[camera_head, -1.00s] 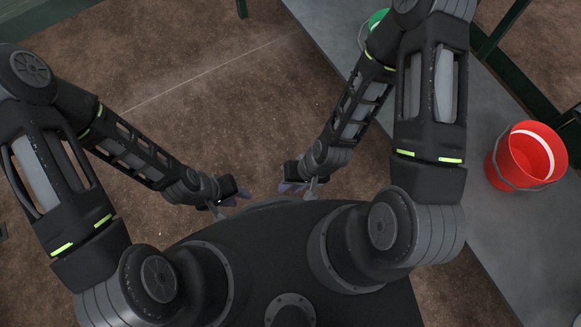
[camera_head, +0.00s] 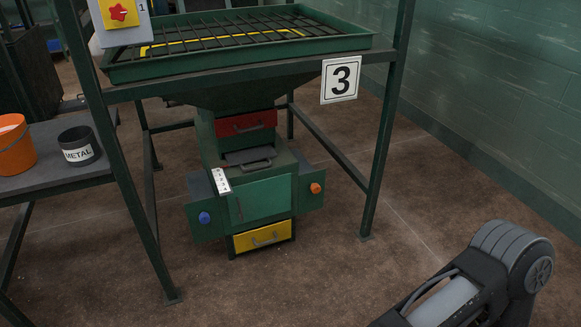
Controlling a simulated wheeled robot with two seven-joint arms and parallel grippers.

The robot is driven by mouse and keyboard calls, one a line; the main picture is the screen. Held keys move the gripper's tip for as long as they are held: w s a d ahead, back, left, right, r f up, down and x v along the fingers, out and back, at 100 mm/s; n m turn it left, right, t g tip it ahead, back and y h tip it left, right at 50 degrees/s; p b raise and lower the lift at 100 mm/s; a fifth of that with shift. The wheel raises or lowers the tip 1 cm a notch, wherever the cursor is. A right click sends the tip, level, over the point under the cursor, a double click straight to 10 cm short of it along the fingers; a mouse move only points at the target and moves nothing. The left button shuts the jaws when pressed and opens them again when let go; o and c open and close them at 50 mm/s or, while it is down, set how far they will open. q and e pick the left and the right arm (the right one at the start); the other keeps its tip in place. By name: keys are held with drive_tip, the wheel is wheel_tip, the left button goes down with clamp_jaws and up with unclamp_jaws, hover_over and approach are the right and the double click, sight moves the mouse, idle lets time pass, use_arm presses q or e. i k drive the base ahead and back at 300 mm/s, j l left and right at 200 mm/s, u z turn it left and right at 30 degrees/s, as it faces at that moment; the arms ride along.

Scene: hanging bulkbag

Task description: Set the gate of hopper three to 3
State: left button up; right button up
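Hopper three (camera_head: 250,90) stands in the middle of the view, a dark green funnel under a grated tray in a green frame. A white sign with a black 3 (camera_head: 340,79) hangs at its front right. Below the funnel is a green box with a grey plate and handle (camera_head: 249,159), which looks like the gate. A small white scale plate (camera_head: 221,181) with marks sits just left below it; its figures are too small to read. I cannot tell the gate's setting. Neither of my grippers shows; only part of one of my arms is at the lower right.
The box has a red drawer (camera_head: 245,122), a yellow drawer (camera_head: 262,236), a blue knob (camera_head: 204,217) and an orange knob (camera_head: 315,188). Frame legs flank it. At left, a bench holds an orange bucket (camera_head: 14,147) and a METAL cup (camera_head: 79,147). Floor in front is clear.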

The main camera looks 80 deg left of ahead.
sight(240, 157)
drive_tip(key=u, duration=2.95)
